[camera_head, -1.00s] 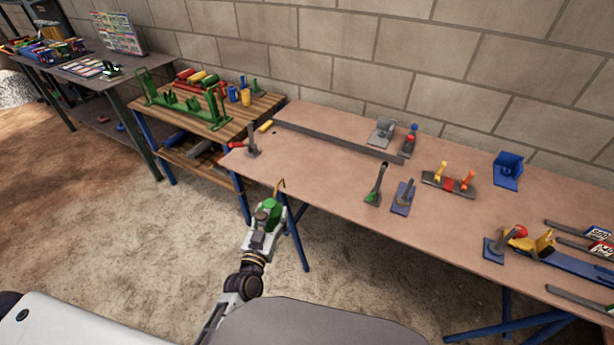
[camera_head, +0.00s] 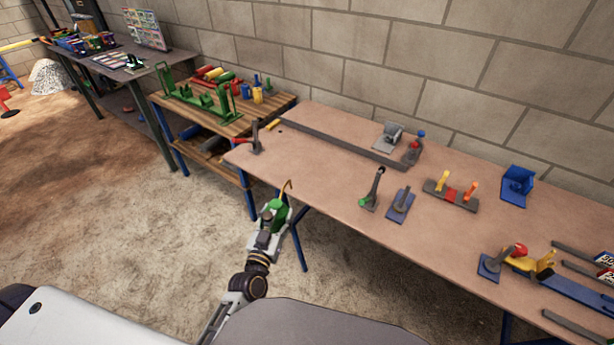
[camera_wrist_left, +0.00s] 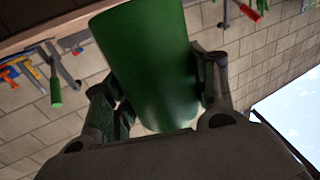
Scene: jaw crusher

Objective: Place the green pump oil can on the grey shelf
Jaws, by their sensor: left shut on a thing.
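The green pump oil can (camera_head: 276,210) has a thin bronze spout pointing up. My left gripper (camera_head: 269,226) is shut on it and holds it in the air in front of the brown table's left end. In the left wrist view, the can's green body (camera_wrist_left: 150,55) stands between the two fingers (camera_wrist_left: 160,85). I cannot tell for sure which surface is the grey shelf. A long grey raised strip (camera_head: 335,144) runs on the brown table, and a dark grey table (camera_head: 130,69) stands at the far left. My right gripper is not in view.
A wooden bench (camera_head: 240,115) with green racks stands beyond. A block wall (camera_head: 400,60) closes the back. Sandy floor is free on the left.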

